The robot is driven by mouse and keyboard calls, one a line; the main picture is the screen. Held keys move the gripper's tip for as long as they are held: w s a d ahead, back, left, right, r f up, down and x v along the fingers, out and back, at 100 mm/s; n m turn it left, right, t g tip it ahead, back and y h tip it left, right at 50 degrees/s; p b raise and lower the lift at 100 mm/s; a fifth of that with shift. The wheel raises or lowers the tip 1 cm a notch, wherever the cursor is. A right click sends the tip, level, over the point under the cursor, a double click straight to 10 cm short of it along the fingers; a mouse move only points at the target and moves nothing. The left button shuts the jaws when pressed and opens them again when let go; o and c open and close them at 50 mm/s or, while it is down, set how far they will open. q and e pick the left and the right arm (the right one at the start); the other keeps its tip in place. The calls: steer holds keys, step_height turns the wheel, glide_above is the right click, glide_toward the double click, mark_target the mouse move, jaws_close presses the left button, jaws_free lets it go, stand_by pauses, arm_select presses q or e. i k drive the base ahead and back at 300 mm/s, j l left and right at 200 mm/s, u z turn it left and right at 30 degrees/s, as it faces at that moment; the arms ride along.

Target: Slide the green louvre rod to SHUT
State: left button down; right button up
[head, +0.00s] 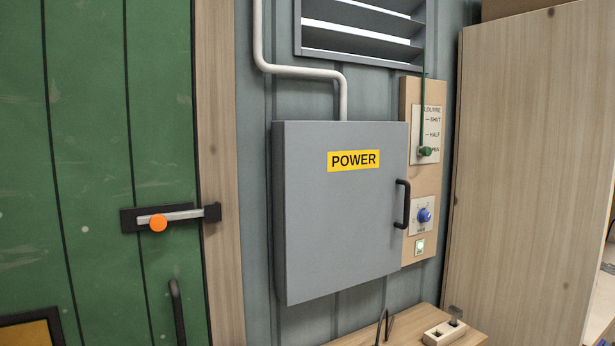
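The green louvre rod (423,85) runs vertically down from the right side of the louvre (362,42). Its green knob (425,151) sits low on a pale plate (433,112), beside the lowest mark, OPEN, whose first letter is covered. The HALF and SHUT marks are above the knob, under the word LOUVRE. The louvre's slats are tilted with pale gaps between them. Neither of my grippers shows in the head view.
A grey POWER cabinet (340,220) with a black handle (403,204) juts out left of the plate. Below the plate are a blue knob (424,215) and a lit green switch (420,246). A tall wooden panel (530,170) stands to the right. A wooden block (445,332) lies on the bench below.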

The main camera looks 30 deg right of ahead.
mark_target(422, 150)
steer(key=z, duration=1.65)
